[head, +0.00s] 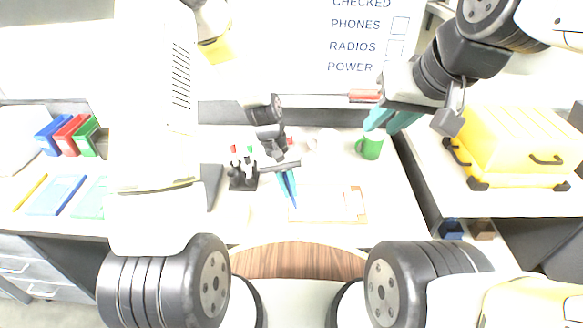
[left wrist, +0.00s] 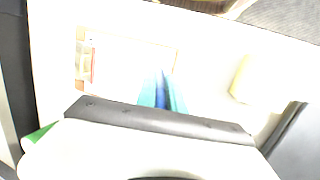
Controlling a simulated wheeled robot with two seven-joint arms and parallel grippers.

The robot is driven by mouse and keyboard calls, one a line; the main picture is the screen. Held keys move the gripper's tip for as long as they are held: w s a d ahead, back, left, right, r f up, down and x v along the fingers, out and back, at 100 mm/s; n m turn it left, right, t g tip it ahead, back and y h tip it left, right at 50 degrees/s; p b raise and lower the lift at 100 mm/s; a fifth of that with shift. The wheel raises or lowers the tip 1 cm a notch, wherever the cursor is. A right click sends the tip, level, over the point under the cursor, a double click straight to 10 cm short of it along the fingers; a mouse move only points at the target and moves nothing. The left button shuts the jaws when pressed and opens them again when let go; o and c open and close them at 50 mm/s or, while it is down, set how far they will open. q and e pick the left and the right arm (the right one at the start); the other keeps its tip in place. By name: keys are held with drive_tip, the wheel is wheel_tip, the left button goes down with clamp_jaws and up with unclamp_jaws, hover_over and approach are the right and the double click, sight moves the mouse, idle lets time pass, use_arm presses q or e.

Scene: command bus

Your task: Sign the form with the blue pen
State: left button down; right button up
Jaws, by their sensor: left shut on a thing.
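My left gripper (head: 290,190) has teal fingers shut on the blue pen (head: 294,204), which points down over the left part of the form on a clipboard (head: 335,212). In the left wrist view the blue pen (left wrist: 161,92) shows between the fingertips (left wrist: 162,98), with the form's clipboard (left wrist: 130,40) beyond. I cannot tell whether the pen tip touches the paper. My right gripper (head: 392,120) is open and empty, raised above the desk near the green mug.
A dark pen holder (head: 243,180) with red- and green-topped pens stands left of the left gripper. A green mug (head: 370,147) stands at the back right. A yellow case (head: 515,150) lies on the right counter. Coloured binders (head: 70,135) stand at the far left.

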use_arm(q)
drive_tip(key=shift+r, duration=2.55)
